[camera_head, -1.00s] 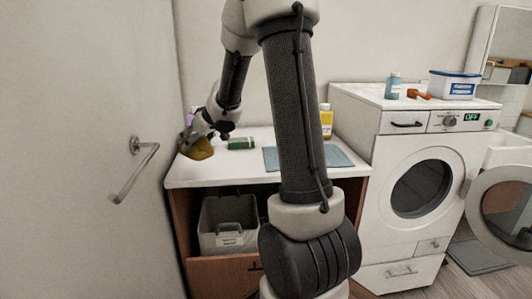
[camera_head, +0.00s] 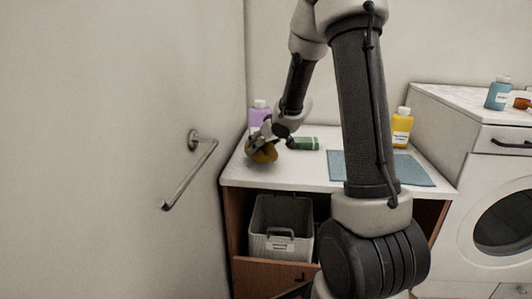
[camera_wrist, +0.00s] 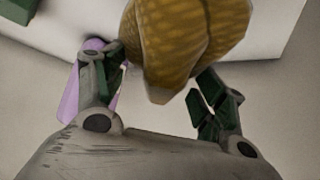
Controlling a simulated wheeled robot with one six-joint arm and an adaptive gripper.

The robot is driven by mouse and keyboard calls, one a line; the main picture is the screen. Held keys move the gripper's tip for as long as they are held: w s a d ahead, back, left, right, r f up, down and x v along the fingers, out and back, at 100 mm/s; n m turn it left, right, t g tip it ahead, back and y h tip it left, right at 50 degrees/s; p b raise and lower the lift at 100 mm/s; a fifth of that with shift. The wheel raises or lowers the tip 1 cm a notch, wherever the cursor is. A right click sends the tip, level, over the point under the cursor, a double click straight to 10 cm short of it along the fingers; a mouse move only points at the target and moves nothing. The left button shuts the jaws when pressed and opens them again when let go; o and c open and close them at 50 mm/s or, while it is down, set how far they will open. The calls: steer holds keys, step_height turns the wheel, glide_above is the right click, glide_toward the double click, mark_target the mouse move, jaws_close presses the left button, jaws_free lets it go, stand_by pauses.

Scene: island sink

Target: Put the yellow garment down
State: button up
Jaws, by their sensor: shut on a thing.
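The yellow garment (camera_head: 263,153) is a mustard-coloured, bunched cloth at the left end of the white counter. It also shows large in the wrist view (camera_wrist: 180,40), with a woven texture. My gripper (camera_head: 268,136) is shut on it, with one dark green finger pad on each side in the wrist view (camera_wrist: 165,90). The garment hangs at or just over the white countertop (camera_head: 285,176); I cannot tell whether it touches. Its far part is cut off by the top edge of the wrist view.
A purple bottle (camera_head: 260,113) stands just behind my gripper. A green item (camera_head: 303,143) lies right of it. A blue mat (camera_head: 405,168) and a yellow bottle (camera_head: 402,127) are farther right. A grey basket (camera_head: 280,227) sits below. A wall with a towel bar (camera_head: 190,176) is at left.

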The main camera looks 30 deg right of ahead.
mark_target(262, 152)
step_height(262, 152, down, 4)
steer(key=shift+r, duration=0.1)
steer(key=o, duration=1.1)
steer(key=shift+c, duration=0.2)
steer(key=shift+r, duration=0.1)
